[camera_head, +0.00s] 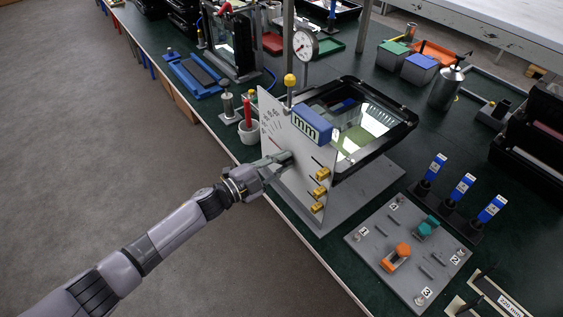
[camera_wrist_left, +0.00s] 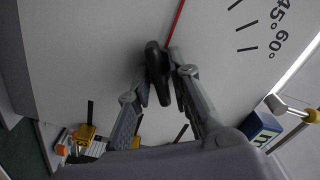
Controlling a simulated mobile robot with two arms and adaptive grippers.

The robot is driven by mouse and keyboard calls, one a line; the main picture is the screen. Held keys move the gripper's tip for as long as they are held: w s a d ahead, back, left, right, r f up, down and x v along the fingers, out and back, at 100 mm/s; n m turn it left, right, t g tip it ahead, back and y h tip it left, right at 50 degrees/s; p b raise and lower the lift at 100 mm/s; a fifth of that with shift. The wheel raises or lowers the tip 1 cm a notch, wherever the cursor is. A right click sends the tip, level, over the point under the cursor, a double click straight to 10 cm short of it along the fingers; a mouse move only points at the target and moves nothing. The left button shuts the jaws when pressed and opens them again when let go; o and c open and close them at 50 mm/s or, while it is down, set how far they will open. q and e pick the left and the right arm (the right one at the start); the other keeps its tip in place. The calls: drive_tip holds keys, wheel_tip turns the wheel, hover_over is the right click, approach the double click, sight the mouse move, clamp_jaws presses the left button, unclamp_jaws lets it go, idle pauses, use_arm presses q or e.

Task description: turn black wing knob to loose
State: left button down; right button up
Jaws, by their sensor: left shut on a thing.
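The black wing knob (camera_wrist_left: 158,72) sits on the face of the white panel (camera_wrist_left: 85,45) in the left wrist view. My left gripper (camera_wrist_left: 160,82) has one finger on each side of the knob and is shut on it. A thin red pointer (camera_wrist_left: 178,20) runs up from near the knob, and dark scale marks with 45° and 60° stand to its right. In the head view the panel (camera_head: 300,192) stands upright, and my left gripper (camera_head: 283,158) reaches its face from the left. The knob is hidden there behind the fingers. My right gripper is not in view.
A grey board (camera_head: 365,250) with orange and teal knobs lies at the right. The floor side at left is free.

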use_arm(q)
drive_tip(key=shift+f, duration=0.1)
drive_tip(key=c, duration=1.5)
unclamp_jaws()
drive_tip(key=shift+o, duration=0.2)
drive_tip(key=v, duration=1.2)
